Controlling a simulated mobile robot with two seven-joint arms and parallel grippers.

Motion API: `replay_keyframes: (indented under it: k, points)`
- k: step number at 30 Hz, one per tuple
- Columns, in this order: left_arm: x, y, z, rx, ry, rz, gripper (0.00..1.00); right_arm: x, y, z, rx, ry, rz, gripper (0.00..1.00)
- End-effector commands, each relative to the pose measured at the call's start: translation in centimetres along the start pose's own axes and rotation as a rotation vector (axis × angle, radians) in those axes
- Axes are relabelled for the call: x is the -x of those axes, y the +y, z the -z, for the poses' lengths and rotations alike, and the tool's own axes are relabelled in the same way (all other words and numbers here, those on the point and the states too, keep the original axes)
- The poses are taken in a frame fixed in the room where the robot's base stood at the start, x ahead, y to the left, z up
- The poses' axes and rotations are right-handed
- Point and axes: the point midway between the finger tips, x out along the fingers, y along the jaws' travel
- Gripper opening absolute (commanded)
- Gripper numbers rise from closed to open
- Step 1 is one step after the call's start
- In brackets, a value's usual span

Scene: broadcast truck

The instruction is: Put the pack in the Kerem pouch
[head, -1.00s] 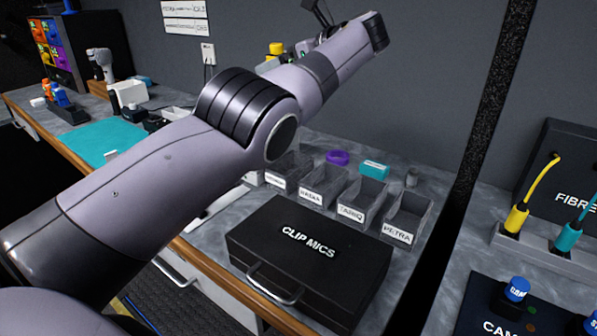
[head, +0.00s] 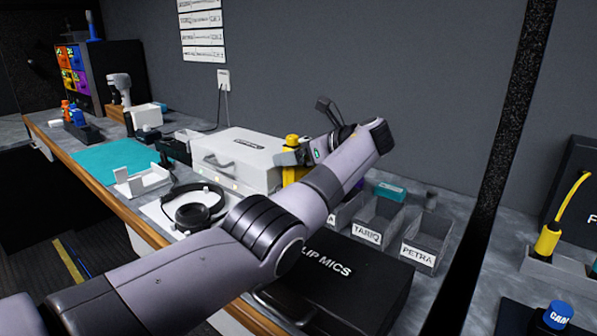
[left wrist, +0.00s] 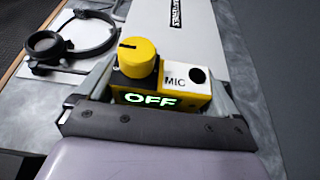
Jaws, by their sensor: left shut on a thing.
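The pack (left wrist: 140,90) is yellow and black with a yellow knob, a white "MIC" label and a green "OFF" display. My left gripper (left wrist: 165,82) is shut on it, with one finger on each side. In the head view the yellow pack (head: 292,174) shows in front of the white case, partly covered by my left gripper. Grey labelled pouches stand behind the clip mics case; TARIQ (head: 368,236) and PETRA (head: 419,256) are readable. A third pouch (head: 344,210) shows only a label ending in "A". No Kerem label is visible; my arm covers that area. My right gripper is not in view.
The black CLIP MICS case (head: 350,285) lies in front of the pouches. A white case (head: 235,150), headphones (head: 195,208) and a teal mat (head: 115,160) occupy the bench to the left. A teal item (head: 390,190) lies behind the TARIQ pouch.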

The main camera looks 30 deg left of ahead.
Motion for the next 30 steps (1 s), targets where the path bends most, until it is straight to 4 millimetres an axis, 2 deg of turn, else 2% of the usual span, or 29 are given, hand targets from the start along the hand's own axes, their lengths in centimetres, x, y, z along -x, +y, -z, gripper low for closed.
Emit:
replay_keyframes:
  k: [9,19,20,21,30]
  points:
    - [-1.5,0.0,3.7,0.0,-0.002,0.001,0.56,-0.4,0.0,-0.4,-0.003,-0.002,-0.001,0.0]
    - [-1.6,0.0,3.8,-0.001,-0.002,0.001,0.56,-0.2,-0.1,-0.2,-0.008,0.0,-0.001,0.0]
    - [-1.6,0.0,4.0,-0.002,0.0,0.0,0.97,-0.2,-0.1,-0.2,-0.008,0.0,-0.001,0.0]
    - [-1.6,0.0,4.0,-0.002,0.0,0.0,1.0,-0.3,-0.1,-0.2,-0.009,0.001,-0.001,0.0]
    - [-1.4,0.0,3.8,0.0,0.0,0.001,1.0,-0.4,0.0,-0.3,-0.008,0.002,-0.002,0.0]
